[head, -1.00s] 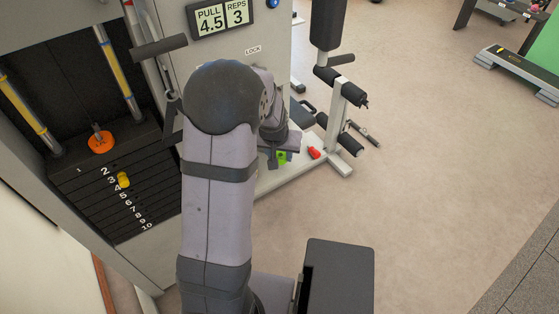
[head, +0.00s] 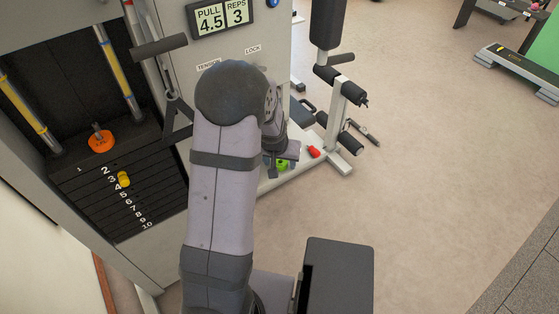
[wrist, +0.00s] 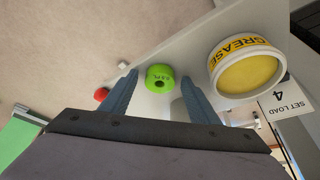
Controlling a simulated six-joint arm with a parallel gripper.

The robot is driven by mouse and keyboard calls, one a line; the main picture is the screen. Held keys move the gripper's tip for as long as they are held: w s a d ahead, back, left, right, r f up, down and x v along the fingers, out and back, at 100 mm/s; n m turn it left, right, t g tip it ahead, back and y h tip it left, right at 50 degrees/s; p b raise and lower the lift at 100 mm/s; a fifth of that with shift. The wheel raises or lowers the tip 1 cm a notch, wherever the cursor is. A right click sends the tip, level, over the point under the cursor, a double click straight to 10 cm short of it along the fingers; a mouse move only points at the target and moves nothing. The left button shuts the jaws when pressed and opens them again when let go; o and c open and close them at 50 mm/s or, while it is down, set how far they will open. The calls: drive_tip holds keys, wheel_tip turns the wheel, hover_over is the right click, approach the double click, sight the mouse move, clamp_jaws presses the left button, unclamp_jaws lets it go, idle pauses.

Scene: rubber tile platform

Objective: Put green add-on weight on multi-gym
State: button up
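The green add-on weight (head: 282,164) sits on the white base of the multi-gym (head: 215,55), partly hidden by my gripper (head: 275,163). In the wrist view the green weight (wrist: 159,78) is a short round disc with a dark centre hole and lettering. My gripper (wrist: 160,88) is open, with one finger on each side of the weight in the picture. I cannot tell how far the tips are from it. The multi-gym's dark weight stack (head: 125,195) is at the left, with an orange weight (head: 101,141) on top and a yellow pin (head: 123,179) in its front.
A red object (head: 314,152) lies right of the green weight on the base. A yellow grease tin (wrist: 247,70) and a "set load 4" card (wrist: 283,100) show in the wrist view. Open floor (head: 440,180) lies right.

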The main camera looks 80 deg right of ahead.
drive_tip(key=shift+r, duration=0.1)
drive_tip(key=shift+r, duration=0.15)
drive_tip(key=v, duration=1.2)
drive_tip(key=shift+b, duration=0.3)
drive_tip(key=shift+a, duration=0.1)
